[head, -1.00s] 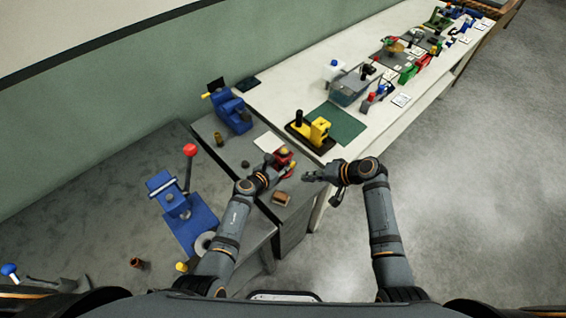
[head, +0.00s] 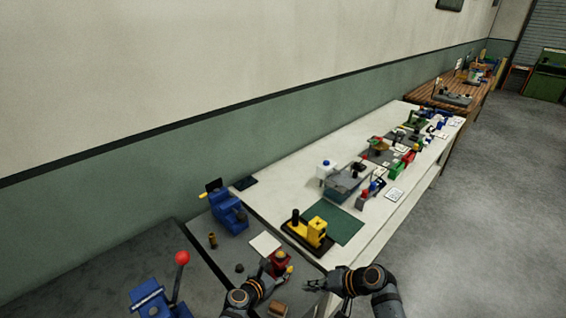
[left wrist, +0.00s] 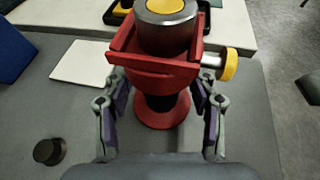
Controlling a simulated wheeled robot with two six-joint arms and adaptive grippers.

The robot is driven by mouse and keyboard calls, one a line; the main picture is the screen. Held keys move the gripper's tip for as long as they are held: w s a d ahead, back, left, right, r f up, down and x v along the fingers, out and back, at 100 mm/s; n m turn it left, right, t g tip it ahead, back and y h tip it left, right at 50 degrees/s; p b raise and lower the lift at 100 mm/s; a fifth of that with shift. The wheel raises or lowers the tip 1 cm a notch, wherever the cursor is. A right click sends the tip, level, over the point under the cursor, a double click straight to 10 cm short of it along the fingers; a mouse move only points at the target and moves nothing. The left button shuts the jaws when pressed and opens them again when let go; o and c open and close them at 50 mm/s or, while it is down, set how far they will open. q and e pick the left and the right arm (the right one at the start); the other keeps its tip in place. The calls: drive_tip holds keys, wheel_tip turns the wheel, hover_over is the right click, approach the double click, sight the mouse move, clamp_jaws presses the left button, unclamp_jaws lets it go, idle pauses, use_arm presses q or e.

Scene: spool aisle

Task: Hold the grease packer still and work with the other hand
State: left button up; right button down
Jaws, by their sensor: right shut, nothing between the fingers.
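The grease packer is a red stand with a tray-like collar, a grey cylinder with a yellow cap and a yellow knob on its right (left wrist: 160,112). It stands upright on the grey bench and shows in the head view too (head: 281,259). My left gripper (head: 272,279) is at it. In the left wrist view its fingers (left wrist: 158,90) straddle the packer's body below the collar; whether the pads touch is hard to see, as the collar hides the tips. My right gripper (head: 309,285) is shut and empty, to the right of the packer and apart from it.
A white sheet (head: 265,244) and a dark round knob (left wrist: 49,151) lie near the packer. A brown block (head: 277,309) is in front. A yellow device (head: 318,231), blue vise (head: 229,212) and red-knobbed lever press (head: 150,300) stand around. Free floor lies right.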

use_arm(q)
drive_tip(key=shift+s+r, duration=0.1)
drive_tip(key=v, duration=1.1)
drive_tip(key=shift+s+a, duration=0.25)
drive_tip(key=shift+s, duration=0.1)
